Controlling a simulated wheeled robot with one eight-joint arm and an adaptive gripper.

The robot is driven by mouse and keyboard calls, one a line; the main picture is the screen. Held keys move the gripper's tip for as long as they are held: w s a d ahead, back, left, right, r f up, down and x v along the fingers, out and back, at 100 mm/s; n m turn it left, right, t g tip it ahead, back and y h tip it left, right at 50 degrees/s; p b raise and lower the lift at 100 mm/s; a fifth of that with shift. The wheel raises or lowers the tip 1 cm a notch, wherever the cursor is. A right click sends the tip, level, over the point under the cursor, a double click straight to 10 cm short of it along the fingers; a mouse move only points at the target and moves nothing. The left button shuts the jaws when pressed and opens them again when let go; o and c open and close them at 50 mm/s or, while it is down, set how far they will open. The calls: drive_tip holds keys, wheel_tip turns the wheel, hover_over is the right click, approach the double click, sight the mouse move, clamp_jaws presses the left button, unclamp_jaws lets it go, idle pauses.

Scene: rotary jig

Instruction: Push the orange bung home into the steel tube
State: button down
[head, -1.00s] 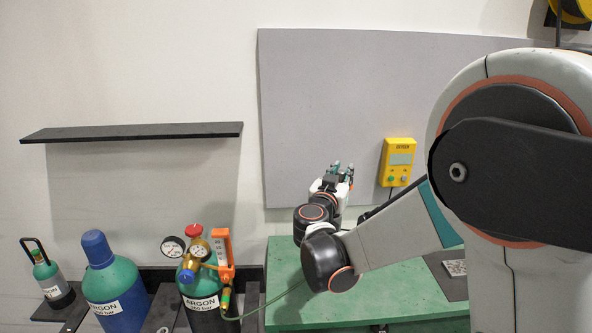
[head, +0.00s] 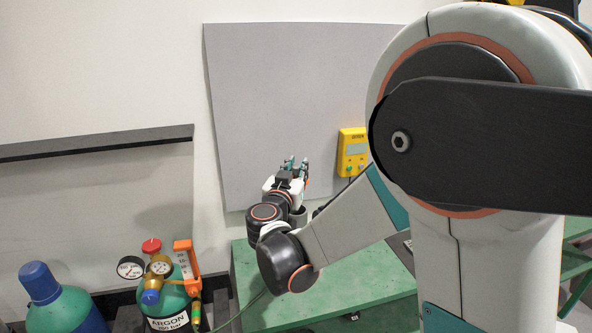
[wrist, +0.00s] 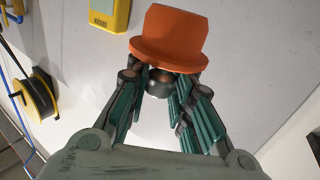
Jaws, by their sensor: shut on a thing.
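The orange bung (wrist: 168,38) fills the top middle of the wrist view, with its wide flange towards me and its narrower end pointing away. My gripper (wrist: 166,82) has its green-padded fingers shut on it from below the flange. A dark round part shows between the fingers; I cannot tell what it belongs to. In the head view my gripper (head: 294,165) is raised above the green table, pointing up and away towards the grey panel. The bung cannot be made out there. I cannot identify the steel tube in either view.
The green table (head: 345,290) lies below my arm. A grey panel (head: 270,100) and a yellow pendant (head: 352,152) are on the wall behind. Gas bottles with an argon regulator (head: 160,265) stand at lower left, below a black shelf (head: 95,142). A cable reel (wrist: 38,97) shows in the wrist view.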

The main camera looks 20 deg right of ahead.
drive_tip(key=shift+f+b, duration=2)
drive_tip(key=shift+f, duration=0.6)
drive_tip(key=shift+f+b, duration=2.15)
drive_tip(key=c, duration=1.3)
unclamp_jaws()
drive_tip(key=v, duration=0.7)
drive_tip(key=shift+s+a, duration=0.15)
drive_tip(key=shift+s, duration=0.05)
